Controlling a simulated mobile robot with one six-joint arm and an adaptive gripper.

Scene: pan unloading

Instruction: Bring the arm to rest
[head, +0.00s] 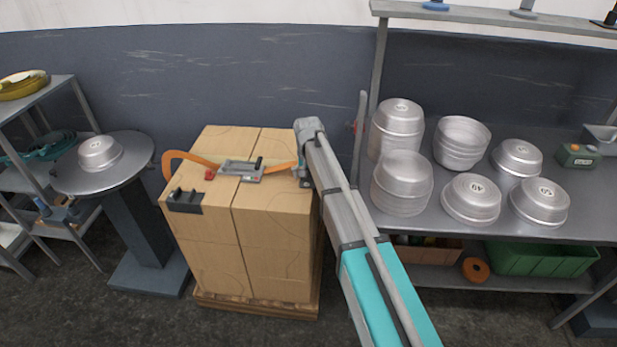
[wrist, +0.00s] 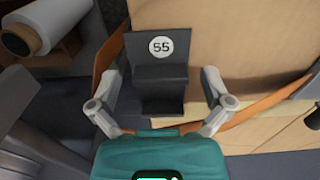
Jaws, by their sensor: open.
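My gripper (wrist: 160,80) shows in the wrist view with its two fingers spread apart and nothing held between them. A black bracket with a round white "55" label (wrist: 160,72) appears between and beyond the fingers, against cardboard; I cannot tell the gap to it. In the head view my arm (head: 350,225) reaches up from the lower right to beside the cartons; the gripper is not clearly visible there. One metal pan (head: 100,153) sits upside down on the round pedestal (head: 140,165). Several metal pans (head: 402,185) stand on the grey table (head: 420,222) at the right, some stacked.
Strapped cartons (head: 270,215) stand on a pallet (head: 255,305) close to my arm. An orange strap (head: 195,157) bulges from their top. A shelf rack (head: 50,92) stands at the left. Below the table are a green crate (head: 540,258) and an orange roll (head: 475,269).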

